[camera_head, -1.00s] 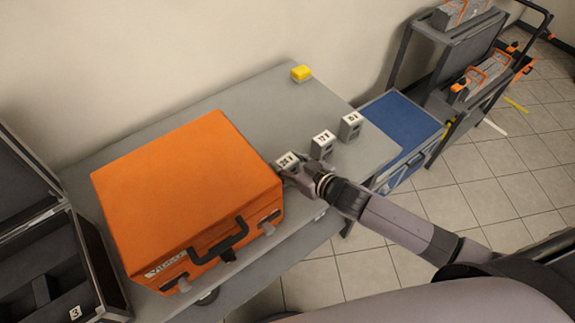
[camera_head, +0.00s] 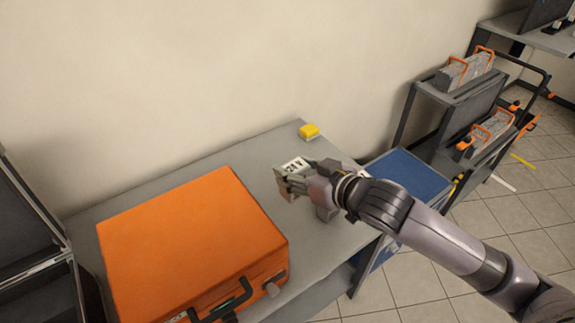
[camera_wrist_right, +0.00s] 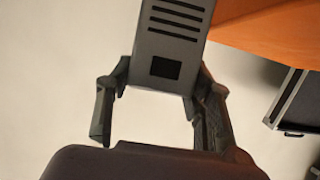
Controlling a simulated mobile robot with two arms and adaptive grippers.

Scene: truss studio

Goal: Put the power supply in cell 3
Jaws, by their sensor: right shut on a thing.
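My right gripper (camera_head: 299,182) is shut on a grey power supply with a white labelled top (camera_head: 292,166), held above the table. The label looks like 24, but it is small. In the right wrist view the held power supply (camera_wrist_right: 170,45) shows dark slots and a black square, with a finger of my gripper (camera_wrist_right: 163,85) on either side. The open dark case (camera_head: 45,290) is cut off at the left edge; no cell number is readable in it now. My left gripper is not in view.
A closed orange case (camera_head: 190,245) stands on the grey table (camera_head: 215,178) between the open case and my gripper. Other small grey units are mostly hidden by my right arm. A blue-topped cabinet (camera_head: 408,172) stands to the right.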

